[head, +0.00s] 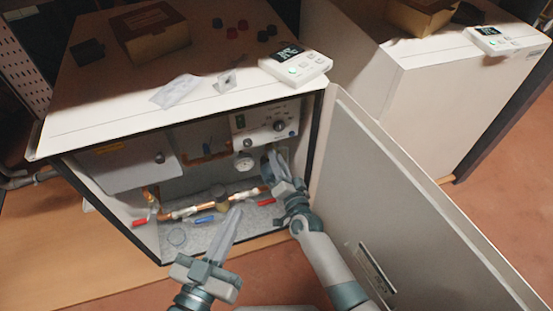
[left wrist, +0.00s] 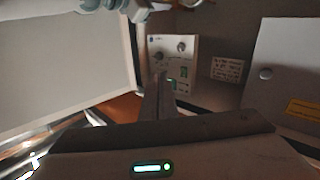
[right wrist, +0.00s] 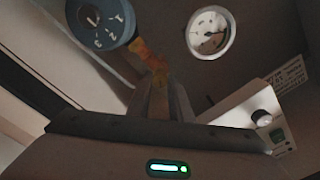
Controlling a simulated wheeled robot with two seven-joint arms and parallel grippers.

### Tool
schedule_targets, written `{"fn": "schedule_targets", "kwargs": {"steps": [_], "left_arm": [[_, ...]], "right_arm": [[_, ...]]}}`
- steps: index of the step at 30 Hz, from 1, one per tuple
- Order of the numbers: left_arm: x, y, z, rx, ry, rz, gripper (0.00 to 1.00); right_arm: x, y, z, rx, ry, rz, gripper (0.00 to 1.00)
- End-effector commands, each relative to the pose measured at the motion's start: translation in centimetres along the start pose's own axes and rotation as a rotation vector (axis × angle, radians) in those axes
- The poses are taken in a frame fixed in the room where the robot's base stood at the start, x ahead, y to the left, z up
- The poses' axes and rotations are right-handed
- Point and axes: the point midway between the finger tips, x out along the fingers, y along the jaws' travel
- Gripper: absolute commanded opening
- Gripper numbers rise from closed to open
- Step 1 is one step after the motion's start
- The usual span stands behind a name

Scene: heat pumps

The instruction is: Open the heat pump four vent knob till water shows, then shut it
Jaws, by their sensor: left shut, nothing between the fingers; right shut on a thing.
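The open heat pump cabinet (head: 150,118) stands in the middle of the head view; I see no number on it. My right gripper (head: 270,158) reaches inside, below the control panel (head: 265,122). In the right wrist view its fingers (right wrist: 158,82) are shut on the end of a small brass piece (right wrist: 150,58), probably the vent knob, beside a blue round cap with digits (right wrist: 100,22). The fingers hide part of it. I can make out no water there. My left gripper (head: 236,212) is shut and empty in front of the cabinet; its fingers show in the left wrist view (left wrist: 158,82).
A round gauge (right wrist: 210,32) is close to the right fingers. Copper pipes (head: 210,205) with red and blue handles run low inside. The open door (head: 400,200) bounds the right side. A handheld display (head: 295,66), a box (head: 150,32) and small caps lie on top.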

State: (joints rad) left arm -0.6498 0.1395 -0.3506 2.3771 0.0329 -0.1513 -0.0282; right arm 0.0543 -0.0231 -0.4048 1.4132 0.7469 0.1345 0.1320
Motion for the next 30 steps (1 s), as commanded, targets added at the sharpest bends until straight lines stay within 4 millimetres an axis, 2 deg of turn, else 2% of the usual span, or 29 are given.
{"fn": "schedule_targets", "kwargs": {"steps": [10,25,26,27,28,30], "left_arm": [[-0.04,0.64,-0.7,-0.005,0.039,0.01,0.0],[-0.05,0.5,-0.71,-0.002,0.042,0.007,0.0],[-0.05,0.49,-0.71,-0.002,0.042,0.007,0.0],[-0.05,0.47,-0.7,-0.002,0.041,0.007,0.0],[-0.05,0.47,-0.69,-0.001,0.041,0.007,0.0],[-0.05,0.46,-0.68,-0.001,0.041,0.007,0.0]], "right_arm": [[-0.07,0.13,0.09,0.17,-0.001,0.002,0.0],[-0.09,0.15,0.09,0.196,-0.002,0.002,0.0],[-0.09,0.15,0.09,0.196,-0.002,0.002,0.21],[-0.09,0.15,0.1,0.196,-0.002,0.002,0.31],[-0.08,0.14,0.09,0.196,-0.002,0.002,0.38],[-0.07,0.12,0.07,0.196,-0.001,0.002,0.38]]}}
